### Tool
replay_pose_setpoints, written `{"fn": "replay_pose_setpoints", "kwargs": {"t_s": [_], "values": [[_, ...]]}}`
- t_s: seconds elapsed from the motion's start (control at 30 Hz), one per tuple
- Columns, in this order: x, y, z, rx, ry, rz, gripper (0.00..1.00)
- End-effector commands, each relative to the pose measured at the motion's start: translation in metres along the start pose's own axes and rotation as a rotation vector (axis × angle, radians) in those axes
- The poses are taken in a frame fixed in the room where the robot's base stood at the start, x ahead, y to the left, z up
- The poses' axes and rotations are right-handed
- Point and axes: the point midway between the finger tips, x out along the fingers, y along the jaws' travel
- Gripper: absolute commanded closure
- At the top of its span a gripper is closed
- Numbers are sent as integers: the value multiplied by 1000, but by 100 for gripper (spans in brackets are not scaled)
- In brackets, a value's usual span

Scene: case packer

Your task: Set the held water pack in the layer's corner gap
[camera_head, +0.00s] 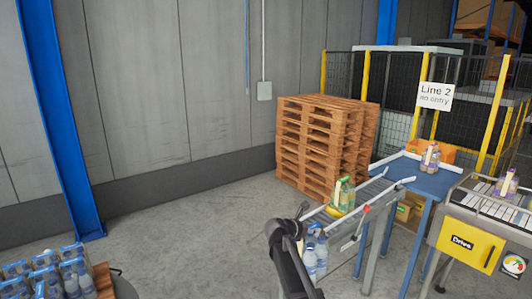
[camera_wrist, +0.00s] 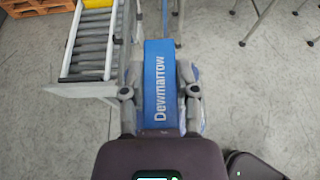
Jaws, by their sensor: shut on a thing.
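The held water pack (camera_head: 315,255) is a set of clear bottles with a blue top, seen in the head view beside the roller conveyor's near end. In the wrist view its blue top strip (camera_wrist: 158,75) reads "Dewmarrow" and lies between the two fingers. My gripper (camera_wrist: 160,95) is shut on it; the pack hangs above the floor. The layer of blue-topped water packs (camera_head: 45,262) is at the bottom left of the head view, on a wooden pallet (camera_head: 104,281). The frame edge cuts the layer off, and I cannot make out the corner gap.
The roller conveyor (camera_head: 366,205) carries a green-and-yellow pack (camera_head: 343,196). A blue table (camera_head: 408,174), a yellow-fronted machine (camera_head: 465,245) and a fence with a "Line 2 no entry" sign (camera_head: 435,96) are at right. Stacked pallets (camera_head: 320,145) stand behind. The floor between conveyor and layer is clear.

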Motion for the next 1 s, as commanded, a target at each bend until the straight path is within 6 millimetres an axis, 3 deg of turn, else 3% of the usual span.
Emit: {"fn": "replay_pose_setpoints", "kwargs": {"t_s": [0.03, 1.0], "values": [[5, 0, -10, -1, -3, 0, 100], [50, -1, -115, 0, -3, -2, 100]]}}
